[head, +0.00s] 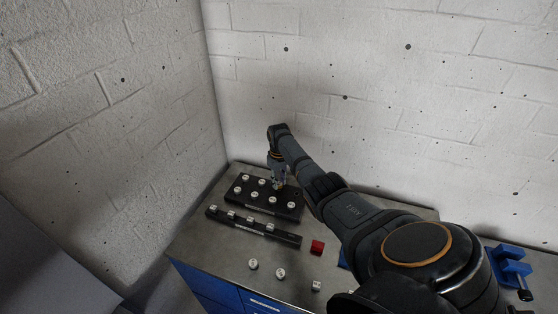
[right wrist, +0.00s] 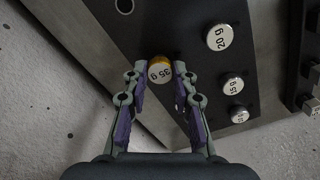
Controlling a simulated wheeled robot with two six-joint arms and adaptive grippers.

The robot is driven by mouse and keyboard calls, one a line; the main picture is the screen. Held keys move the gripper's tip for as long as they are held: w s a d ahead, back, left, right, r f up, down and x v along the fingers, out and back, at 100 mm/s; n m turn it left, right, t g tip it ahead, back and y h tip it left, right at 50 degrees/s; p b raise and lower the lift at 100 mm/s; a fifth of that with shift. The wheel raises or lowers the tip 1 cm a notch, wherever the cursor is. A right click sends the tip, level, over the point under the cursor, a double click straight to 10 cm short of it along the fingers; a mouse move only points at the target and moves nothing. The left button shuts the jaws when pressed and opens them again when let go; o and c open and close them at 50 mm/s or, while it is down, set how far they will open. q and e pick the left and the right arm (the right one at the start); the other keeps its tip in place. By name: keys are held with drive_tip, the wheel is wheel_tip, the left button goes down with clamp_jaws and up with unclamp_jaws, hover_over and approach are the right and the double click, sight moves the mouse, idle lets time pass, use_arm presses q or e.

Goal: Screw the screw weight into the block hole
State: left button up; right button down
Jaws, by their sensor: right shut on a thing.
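The screw weight (right wrist: 160,71) has a gold rim and a pale face that appears to read 35 g. My right gripper (right wrist: 160,73) is shut on it, one fingertip on each side, in the right wrist view. The weight is over the black block (right wrist: 180,20); whether it sits in a hole or just above one is hidden. An empty hole (right wrist: 125,5) shows in the block. In the head view my right gripper (head: 278,183) points down over the block (head: 240,201) at the back of the bench. My left gripper is not in view.
Several silver weights stand on the block, including one marked 20 g (right wrist: 220,37). A narrow black bar (head: 285,237) with several weights lies in front. Walls close in behind and left.

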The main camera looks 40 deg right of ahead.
drive_tip(key=shift+n, duration=0.3)
drive_tip(key=n, duration=1.3)
drive_tip(key=shift+n, duration=0.4)
drive_tip(key=n, duration=0.4)
drive_tip(key=shift+n+b, duration=0.35)
drive_tip(key=shift+n, duration=0.85)
drive_tip(key=n, duration=0.8)
drive_tip(key=shift+b, duration=0.4)
